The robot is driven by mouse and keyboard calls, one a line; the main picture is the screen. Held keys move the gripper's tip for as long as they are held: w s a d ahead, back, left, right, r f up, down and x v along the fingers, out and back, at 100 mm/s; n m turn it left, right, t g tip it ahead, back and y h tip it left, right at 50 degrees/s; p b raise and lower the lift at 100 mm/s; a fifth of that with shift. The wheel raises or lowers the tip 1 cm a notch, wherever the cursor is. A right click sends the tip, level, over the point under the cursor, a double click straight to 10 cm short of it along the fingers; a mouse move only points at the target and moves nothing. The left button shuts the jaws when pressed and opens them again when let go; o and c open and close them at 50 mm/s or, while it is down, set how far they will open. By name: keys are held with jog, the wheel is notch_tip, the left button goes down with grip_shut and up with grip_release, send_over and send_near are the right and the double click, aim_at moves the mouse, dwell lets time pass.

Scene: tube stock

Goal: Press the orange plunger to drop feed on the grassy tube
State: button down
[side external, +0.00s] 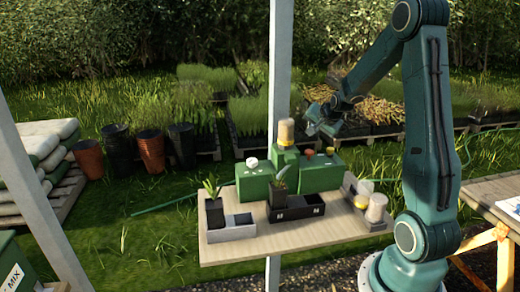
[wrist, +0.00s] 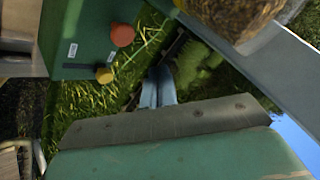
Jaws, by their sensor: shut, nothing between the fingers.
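The orange plunger (side external: 309,153) is a round knob on top of the green dispenser (side external: 320,178), beside a yellow knob (side external: 330,150). In the wrist view, the orange plunger (wrist: 122,35) and yellow knob (wrist: 104,75) show at upper left. My gripper (side external: 315,122) is above the dispenser's right part, apart from the knobs. Its fingers (wrist: 158,88) are together and empty. A dark tube with spiky, grass-like leaves (side external: 213,205) stands in the grey tray at left. Another tube with a broader leaf (side external: 279,190) stands in the black tray; I cannot tell its plant type clearly.
A white knob (side external: 251,162) is on the dispenser's left part. A jar of brown material (side external: 286,132) stands up at its middle, close to my gripper. Two cups (side external: 376,207) are at the table's right end. The grey tray (side external: 228,233) and black tray (side external: 297,212) sit in front.

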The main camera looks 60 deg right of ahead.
dwell(0.4)
jog(key=shift+w+d+r+n+y, duration=0.25)
jog(key=shift+w+r+n+y, duration=0.05)
jog(key=shift+n+y, duration=0.3)
jog(key=shift+s+d+r+n+y, duration=0.1)
jog(key=shift+r+n+y, duration=0.8)
jog(key=shift+n, duration=0.35)
jog(key=shift+s+r+n+y, duration=0.1)
jog(key=shift+r+n+y, duration=0.75)
jog(key=shift+n, duration=0.4)
jog(key=shift+f, duration=0.2)
send_near(308, 151)
jog(key=shift+w+d+f, duration=0.2)
jog(key=shift+w+f, duration=0.7)
jog(key=shift+w, duration=0.25)
jog(key=shift+w+d+f, duration=0.2)
jog(key=shift+w+f, duration=0.7)
jog(key=shift+w, duration=0.25)
jog(key=shift+f, duration=1.25)
dwell(0.4)
